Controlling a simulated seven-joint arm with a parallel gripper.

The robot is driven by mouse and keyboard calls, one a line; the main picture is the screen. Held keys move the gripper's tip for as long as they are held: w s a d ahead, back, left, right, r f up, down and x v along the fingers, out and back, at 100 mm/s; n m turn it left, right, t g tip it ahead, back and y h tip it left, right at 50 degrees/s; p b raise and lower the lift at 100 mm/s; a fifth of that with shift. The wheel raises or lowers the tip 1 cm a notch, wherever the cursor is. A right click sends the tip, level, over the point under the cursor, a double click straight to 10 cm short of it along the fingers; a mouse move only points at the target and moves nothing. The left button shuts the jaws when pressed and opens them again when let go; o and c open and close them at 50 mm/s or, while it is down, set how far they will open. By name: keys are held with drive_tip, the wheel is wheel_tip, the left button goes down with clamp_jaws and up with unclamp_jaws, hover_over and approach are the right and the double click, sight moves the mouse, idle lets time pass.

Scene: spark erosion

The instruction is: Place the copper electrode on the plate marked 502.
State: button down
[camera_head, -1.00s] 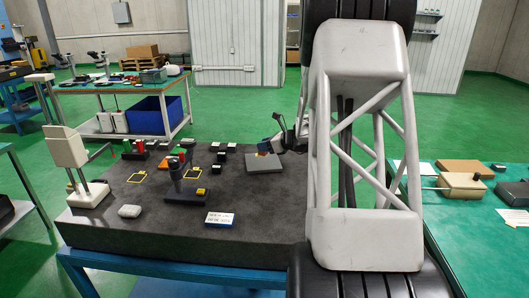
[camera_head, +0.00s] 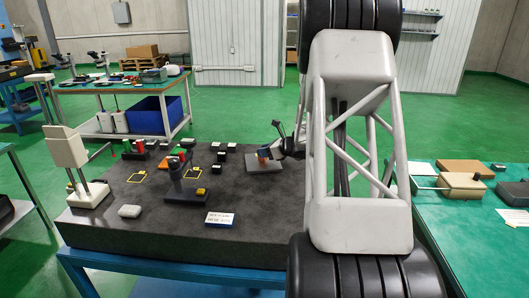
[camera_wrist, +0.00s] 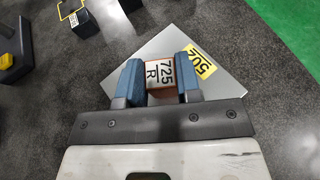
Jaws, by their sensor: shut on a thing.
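The copper electrode is a small block (camera_wrist: 161,72) with a white top face marked 725 R and copper-coloured sides. My gripper (camera_wrist: 158,64) is shut on it, one blue finger on each side. In the head view, the block (camera_head: 262,154) is low over the grey plate, which bears a yellow 502 label in the wrist view (camera_wrist: 201,62). The plate (camera_wrist: 165,43) lies on the dark stone table and also shows in the head view (camera_head: 265,167). I cannot tell whether the block's underside touches the plate. My arm hides the area right of the plate.
Several small black blocks (camera_head: 221,157) stand left of the plate. A white instrument (camera_head: 82,165) stands at the left edge. Bare stone (camera_head: 270,205) lies in front of the plate.

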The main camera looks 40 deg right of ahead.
drive_tip(key=shift+f, duration=0.1)
idle(0.3)
drive_tip(key=c, duration=0.8)
unclamp_jaws()
drive_tip(key=shift+f, duration=0.1)
drive_tip(key=v, duration=1.2)
